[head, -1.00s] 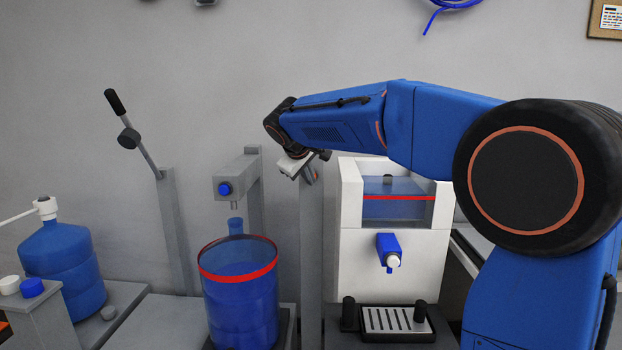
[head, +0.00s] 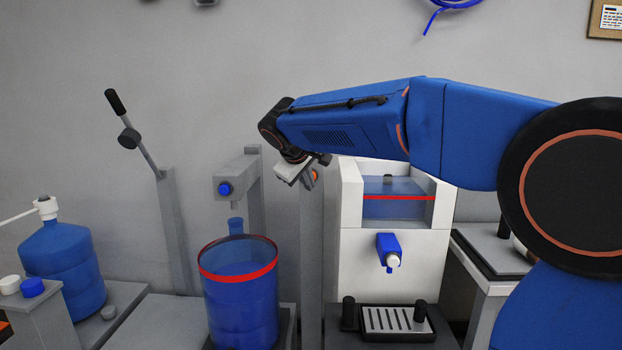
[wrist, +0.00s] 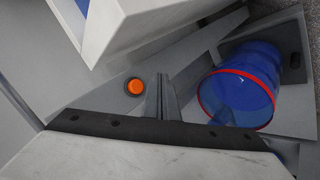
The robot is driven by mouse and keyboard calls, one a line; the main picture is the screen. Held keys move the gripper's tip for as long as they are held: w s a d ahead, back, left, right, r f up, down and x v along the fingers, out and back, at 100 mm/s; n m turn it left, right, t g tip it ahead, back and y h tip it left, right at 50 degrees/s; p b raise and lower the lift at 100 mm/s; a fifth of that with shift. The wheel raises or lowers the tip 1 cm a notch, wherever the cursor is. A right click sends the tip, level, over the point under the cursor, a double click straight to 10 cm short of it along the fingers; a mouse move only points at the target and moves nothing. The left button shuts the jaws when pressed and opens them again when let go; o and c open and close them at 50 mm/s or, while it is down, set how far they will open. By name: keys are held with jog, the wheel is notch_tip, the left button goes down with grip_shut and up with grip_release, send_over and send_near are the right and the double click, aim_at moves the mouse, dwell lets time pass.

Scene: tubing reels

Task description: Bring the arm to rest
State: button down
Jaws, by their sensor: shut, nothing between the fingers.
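My arm (head: 345,120) reaches from the right across the head view, its blue forearm almost level. My gripper (wrist: 160,78) shows in the wrist view as two thin grey fingers pressed together, with nothing between them. In the head view the wrist end hangs in front of a grey post, between the blue bucket and the white dispenser; the fingertips are hard to make out there.
A blue bucket (head: 240,305) with a red rim stands left of the gripper. A white dispenser (head: 390,245) stands to its right. An orange button (wrist: 135,87) is close beside the fingers in the wrist view. A lever (head: 140,140) and a blue bottle (head: 65,265) are farther left.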

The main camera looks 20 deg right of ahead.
jog(key=shift+s, duration=0.15)
jog(key=s+d+f+m+g+y, duration=0.1)
jog(key=s+f, duration=0.6)
jog(key=s, duration=0.7)
jog(key=s+d+f+m+g+y, duration=0.1)
jog(key=s+d+f+m+y, duration=0.1)
jog(key=s+f, duration=0.6)
jog(key=s+d+f+m+g+y, duration=0.1)
jog(key=s+d+f+m, duration=0.2)
jog(key=s+f, duration=0.5)
jog(key=s+d, duration=0.1)
jog(key=s, duration=1)
jog(key=shift+s+d, duration=0.3)
jog(key=shift+d, duration=0.1)
